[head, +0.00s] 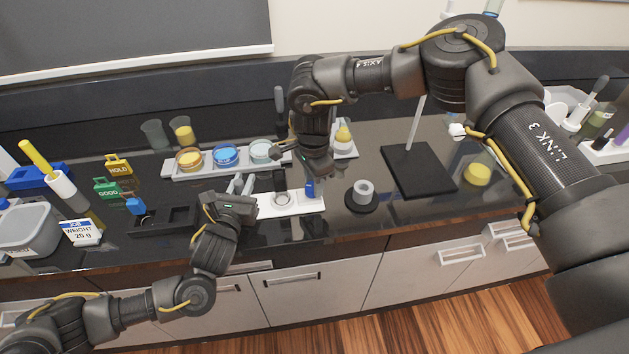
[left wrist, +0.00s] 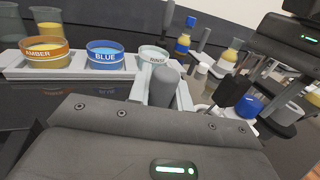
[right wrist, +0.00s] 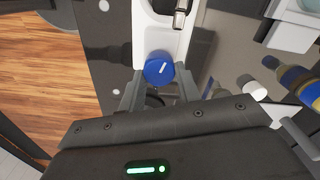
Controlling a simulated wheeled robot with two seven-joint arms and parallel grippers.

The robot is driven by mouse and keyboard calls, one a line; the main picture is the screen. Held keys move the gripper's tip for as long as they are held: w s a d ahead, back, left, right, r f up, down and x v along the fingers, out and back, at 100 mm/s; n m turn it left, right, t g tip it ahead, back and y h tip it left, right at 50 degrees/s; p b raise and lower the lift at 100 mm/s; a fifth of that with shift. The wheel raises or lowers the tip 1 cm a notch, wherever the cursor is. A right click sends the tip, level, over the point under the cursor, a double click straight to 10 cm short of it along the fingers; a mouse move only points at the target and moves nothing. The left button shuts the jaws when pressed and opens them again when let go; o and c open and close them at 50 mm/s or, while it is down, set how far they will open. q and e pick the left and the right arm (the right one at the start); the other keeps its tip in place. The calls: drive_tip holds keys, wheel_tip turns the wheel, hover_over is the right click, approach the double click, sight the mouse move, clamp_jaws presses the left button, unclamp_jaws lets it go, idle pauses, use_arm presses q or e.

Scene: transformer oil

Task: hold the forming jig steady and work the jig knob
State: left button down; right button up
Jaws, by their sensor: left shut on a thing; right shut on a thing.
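The forming jig (head: 290,204) is a white block with a round metal part on it, lying on the dark bench. Its blue jig knob (head: 309,187) is at the right end and also shows in the right wrist view (right wrist: 158,68) with a white mark line. My right gripper (right wrist: 160,88) is shut on the knob, a finger on each side. My left gripper (head: 241,184) is at the jig's left end. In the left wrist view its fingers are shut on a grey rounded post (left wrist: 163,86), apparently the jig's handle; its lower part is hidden.
Behind the jig stands a rack (head: 205,168) with amber, blue and rinse dishes. A dark tray (head: 165,222) lies to the left. A round black stand with a white cup (head: 363,190) and a black stand plate (head: 418,168) are to the right.

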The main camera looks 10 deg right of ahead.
drive_tip(key=shift+a+n, duration=0.15)
drive_tip(key=shift+n, duration=0.65)
drive_tip(key=shift+a+n, duration=0.15)
drive_tip(key=shift+n, duration=0.65)
drive_tip(key=o, duration=1)
drive_tip(key=shift+d, duration=0.15)
drive_tip(key=shift+d+r, duration=0.1)
drive_tip(key=shift+r, duration=0.1)
wheel_tip(320, 180, up, 12)
drive_tip(key=shift+f, duration=0.15)
